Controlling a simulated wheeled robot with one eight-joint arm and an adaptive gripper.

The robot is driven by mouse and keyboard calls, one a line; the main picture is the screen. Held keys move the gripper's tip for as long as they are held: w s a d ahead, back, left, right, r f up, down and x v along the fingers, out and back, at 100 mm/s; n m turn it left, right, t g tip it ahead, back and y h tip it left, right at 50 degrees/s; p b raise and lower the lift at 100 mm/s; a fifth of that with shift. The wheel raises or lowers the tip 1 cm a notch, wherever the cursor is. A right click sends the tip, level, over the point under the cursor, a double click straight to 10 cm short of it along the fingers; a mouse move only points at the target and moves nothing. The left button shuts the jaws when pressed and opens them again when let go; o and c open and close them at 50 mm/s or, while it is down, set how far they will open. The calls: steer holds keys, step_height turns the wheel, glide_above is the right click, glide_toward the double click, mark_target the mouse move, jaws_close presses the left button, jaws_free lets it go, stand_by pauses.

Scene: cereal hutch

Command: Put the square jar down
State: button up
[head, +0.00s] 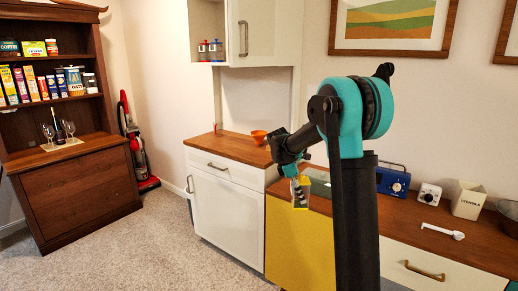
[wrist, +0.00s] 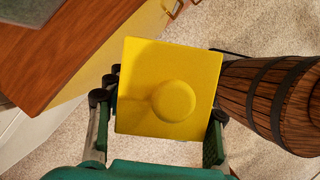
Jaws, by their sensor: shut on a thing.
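The square jar (head: 301,194) hangs from my gripper (head: 294,175) in the head view, small, with clear sides and yellow at its edges. It shows in front of the yellow cabinet panel, near the counter's edge. In the wrist view I look down on its square yellow lid with a round knob (wrist: 175,101). My gripper (wrist: 160,108) is shut on the jar, with a finger on its left and right sides. The lid hides the jar's body there. Carpet shows around the jar, so it appears held out past the counter's edge.
The wooden counter (wrist: 70,50) lies at upper left in the wrist view, with a grey-green slab (wrist: 30,8). A wooden barrel (wrist: 262,98) stands close on the right. A blue radio (head: 393,182), white timer (head: 429,194) and scoop (head: 443,231) occupy the right counter. An orange bowl (head: 259,136) sits farther back.

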steer(key=s+d+f+m+g+y, duration=0.1)
steer(key=s+f+m+g+y, duration=0.1)
steer(key=f+m, duration=0.7)
steer(key=s+d+f+m+g+y, duration=0.1)
steer(key=s+f+m+g+y, duration=0.1)
steer(key=f+m, duration=0.6)
steer(key=shift+s+d+f+m+y, duration=0.2)
steer(key=shift+s+f+m+y, duration=0.15)
steer(key=shift+s+f, duration=0.8)
steer(key=shift+w+f, duration=0.25)
steer(key=shift+w, duration=0.05)
